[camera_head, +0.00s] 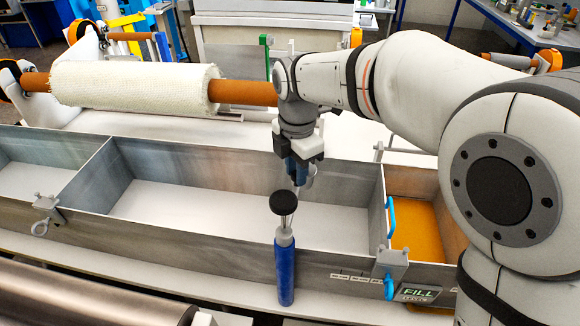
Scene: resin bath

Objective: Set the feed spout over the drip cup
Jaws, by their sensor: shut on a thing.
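My gripper (301,184) points down over the large compartment of the metal trough and is shut. A small grey part (311,174) shows at its jaws, but most of it is hidden, and I cannot tell whether it is the feed spout. A bent blue tube (391,216) hooks over the trough's rim at a grey clamp (390,262), right of my gripper. In front of the trough stands an upright blue cylinder (285,272) with a round black top (284,202), just below my gripper in the picture. I cannot make out the drip cup with certainty.
The trough (150,228) has dividing walls and an amber-floored compartment (415,228) at right. A FILL label (418,292) is on its front. A white fibre roll (135,86) on a brown bar lies behind. A ringed clamp (45,212) sits at left. A metal roller (80,300) lies in front.

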